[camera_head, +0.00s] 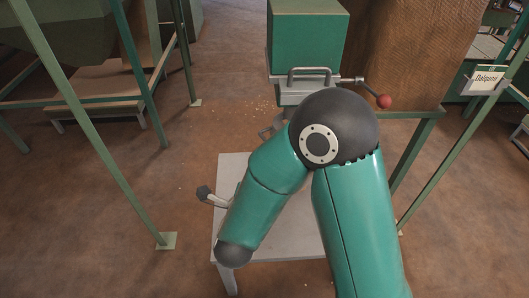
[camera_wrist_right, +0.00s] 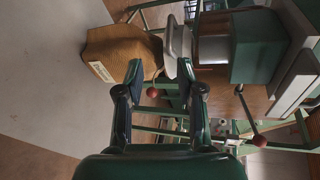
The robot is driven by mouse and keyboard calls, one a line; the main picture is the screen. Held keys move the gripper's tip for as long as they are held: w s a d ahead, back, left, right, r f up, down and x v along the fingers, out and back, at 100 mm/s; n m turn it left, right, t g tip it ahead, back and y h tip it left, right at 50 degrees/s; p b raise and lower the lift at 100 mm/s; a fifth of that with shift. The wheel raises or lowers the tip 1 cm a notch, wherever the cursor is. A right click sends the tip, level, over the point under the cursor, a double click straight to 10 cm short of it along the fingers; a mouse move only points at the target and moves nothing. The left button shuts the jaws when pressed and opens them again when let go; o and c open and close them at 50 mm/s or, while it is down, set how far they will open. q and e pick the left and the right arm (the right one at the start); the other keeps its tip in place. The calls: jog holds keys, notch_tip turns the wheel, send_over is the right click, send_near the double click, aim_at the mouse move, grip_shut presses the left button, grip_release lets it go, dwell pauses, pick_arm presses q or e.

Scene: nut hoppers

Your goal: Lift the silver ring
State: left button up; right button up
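I cannot make out the silver ring in either view. My right gripper (camera_wrist_right: 160,72) shows in the right wrist view, with its two dark fingers apart and nothing visible between them. In the head view my bent right arm covers much of the white table (camera_head: 232,170), and its gripper cannot be made out there. A brown sack-like thing with a white label (camera_wrist_right: 115,50) appears beyond the left finger in the wrist view. My left gripper is in neither view.
A green hopper (camera_head: 308,38) with a metal handle and red-knobbed lever (camera_head: 384,101) stands behind the table. A small pale handle with a dark end (camera_head: 205,194) shows at the table's left edge. Green frame legs stand left and right.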

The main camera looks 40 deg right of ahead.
aim_at(265, 138)
jog(key=shift+m+h, duration=0.3)
jog(key=shift+m, duration=0.3)
jog(key=x, duration=1.1)
jog(key=p+x, duration=0.1)
jog(key=x, duration=0.4)
jog(key=shift+d+r, duration=0.3)
jog(key=shift+d, duration=0.25)
grip_shut()
